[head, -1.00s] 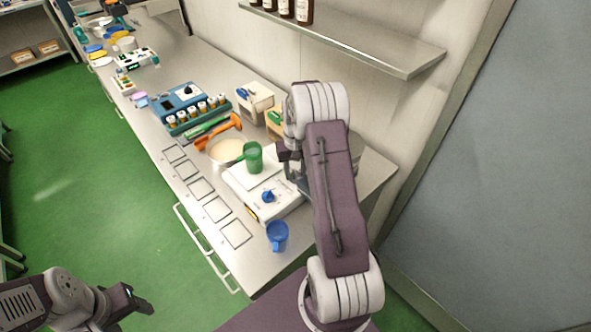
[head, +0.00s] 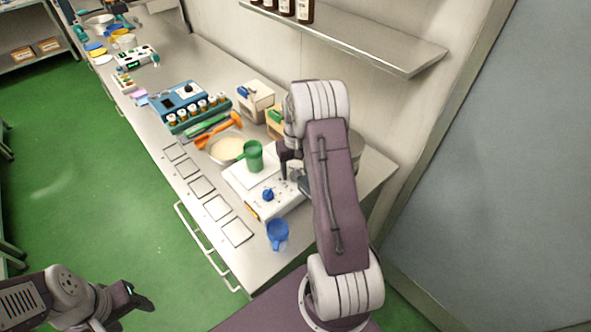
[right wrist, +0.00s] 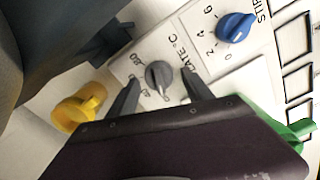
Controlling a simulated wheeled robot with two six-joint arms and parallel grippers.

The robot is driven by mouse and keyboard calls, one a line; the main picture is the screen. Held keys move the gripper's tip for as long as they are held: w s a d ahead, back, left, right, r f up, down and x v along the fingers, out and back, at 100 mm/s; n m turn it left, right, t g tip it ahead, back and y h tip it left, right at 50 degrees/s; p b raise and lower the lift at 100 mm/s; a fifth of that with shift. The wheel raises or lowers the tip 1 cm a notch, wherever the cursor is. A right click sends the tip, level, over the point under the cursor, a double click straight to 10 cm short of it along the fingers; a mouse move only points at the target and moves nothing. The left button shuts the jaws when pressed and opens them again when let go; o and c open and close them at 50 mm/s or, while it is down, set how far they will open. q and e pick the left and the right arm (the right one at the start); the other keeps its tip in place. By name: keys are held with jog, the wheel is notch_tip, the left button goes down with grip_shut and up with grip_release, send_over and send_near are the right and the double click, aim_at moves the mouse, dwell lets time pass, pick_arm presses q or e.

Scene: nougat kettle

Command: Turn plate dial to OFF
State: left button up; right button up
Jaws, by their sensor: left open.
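The plate dial (right wrist: 158,76) is a grey knob on the white hot plate unit (head: 240,180), beside lettering ending in "LATE °C" in the right wrist view. Its pointer is towards the bottom of that view; the exact mark it points to is unclear. My right gripper (right wrist: 160,80) is open, one finger on each side of the dial, with gaps showing. In the head view my right arm hides the dial. My left gripper (head: 143,300) is open and empty, low at the left, away from the bench.
The blue stir dial (right wrist: 236,27) sits on the same panel; it also shows in the head view (head: 268,194). A green jug (head: 252,157) stands on the unit. A blue mug (head: 277,236) stands in front. A yellow cup (right wrist: 78,107) is close to my right gripper.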

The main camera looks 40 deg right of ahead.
aim_at(295, 171)
notch_tip(295, 171, up, 9)
jog(key=shift+r+b, duration=0.1)
jog(key=shift+b, duration=0.2)
dwell(0.5)
